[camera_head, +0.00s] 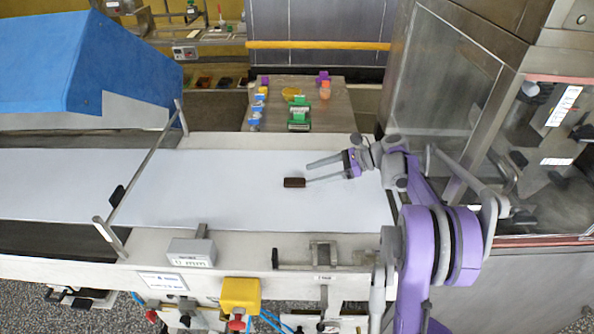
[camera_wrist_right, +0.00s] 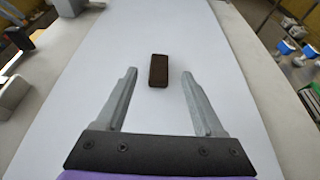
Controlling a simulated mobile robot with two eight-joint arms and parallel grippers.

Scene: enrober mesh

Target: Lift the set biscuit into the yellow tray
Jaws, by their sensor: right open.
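The set biscuit (camera_head: 294,182) is a small dark brown bar lying flat on the white belt (camera_head: 200,190). My right gripper (camera_head: 308,173) is open and empty just right of it in the head view. In the right wrist view the biscuit (camera_wrist_right: 158,71) shows in the gap between the fingertips of this gripper (camera_wrist_right: 159,73), with clear space on both sides. I cannot tell how high the fingers are above the belt. A yellow-orange dish-like item (camera_head: 291,94) lies on the wooden table; I cannot tell if it is the yellow tray. My left gripper is not in view.
The wooden table (camera_head: 335,112) behind the belt holds several small coloured items and a green object (camera_head: 299,117). A rail (camera_head: 145,165) crosses the belt at left, near a blue hood (camera_head: 80,65). A steel cabinet (camera_head: 450,75) stands at right. The belt around the biscuit is clear.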

